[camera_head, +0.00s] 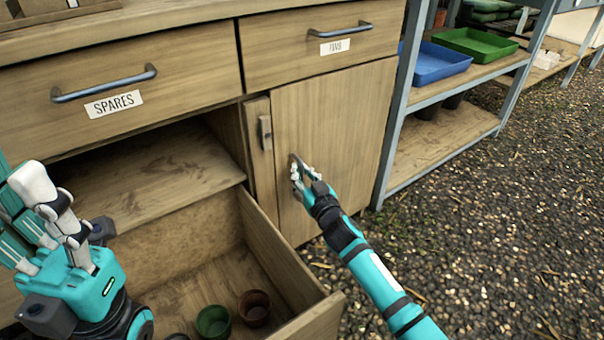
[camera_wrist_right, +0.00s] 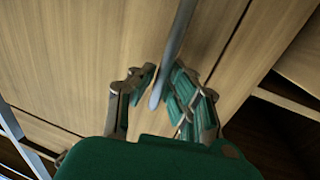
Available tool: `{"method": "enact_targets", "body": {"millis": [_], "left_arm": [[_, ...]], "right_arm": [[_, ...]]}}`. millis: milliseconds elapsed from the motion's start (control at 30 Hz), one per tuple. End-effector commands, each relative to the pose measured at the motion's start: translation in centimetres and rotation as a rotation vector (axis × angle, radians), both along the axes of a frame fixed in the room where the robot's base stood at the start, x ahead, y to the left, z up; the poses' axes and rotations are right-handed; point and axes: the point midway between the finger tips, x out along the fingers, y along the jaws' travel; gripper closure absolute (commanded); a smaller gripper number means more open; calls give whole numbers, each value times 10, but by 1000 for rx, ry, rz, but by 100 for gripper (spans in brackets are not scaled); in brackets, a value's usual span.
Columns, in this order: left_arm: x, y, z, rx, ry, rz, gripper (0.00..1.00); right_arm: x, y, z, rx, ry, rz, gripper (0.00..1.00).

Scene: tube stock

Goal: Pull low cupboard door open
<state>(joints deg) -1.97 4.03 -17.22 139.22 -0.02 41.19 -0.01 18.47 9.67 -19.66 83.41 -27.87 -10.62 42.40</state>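The low cupboard door (camera_head: 335,120) is a plain wooden panel below the FUND-like labelled drawer and sits flush in the cabinet. My right gripper (camera_head: 302,172) is at the left part of this door. In the right wrist view the grey bar handle (camera_wrist_right: 178,40) runs between the two fingers of the gripper (camera_wrist_right: 163,85), with its end showing between the pads. The pads lie close to the bar on both sides; whether they press on it is unclear. In the head view the gripper hides most of the handle.
A pulled-out lower drawer (camera_head: 280,250) left of the door holds a green pot (camera_head: 213,321) and a brown pot (camera_head: 254,308). A narrow panel has a small handle (camera_head: 265,132). Shelving with a blue tray (camera_head: 440,64) and green tray (camera_head: 475,43) stands right. Gravel ground (camera_head: 500,220) is clear.

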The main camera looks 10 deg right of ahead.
Motion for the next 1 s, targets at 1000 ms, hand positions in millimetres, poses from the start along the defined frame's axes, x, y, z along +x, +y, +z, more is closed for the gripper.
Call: {"method": "enact_targets", "body": {"millis": [1000], "left_arm": [[-3,4,-9,-11,115,-5,66]], "right_arm": [[-40,-23,5,-7,5,113,100]]}}
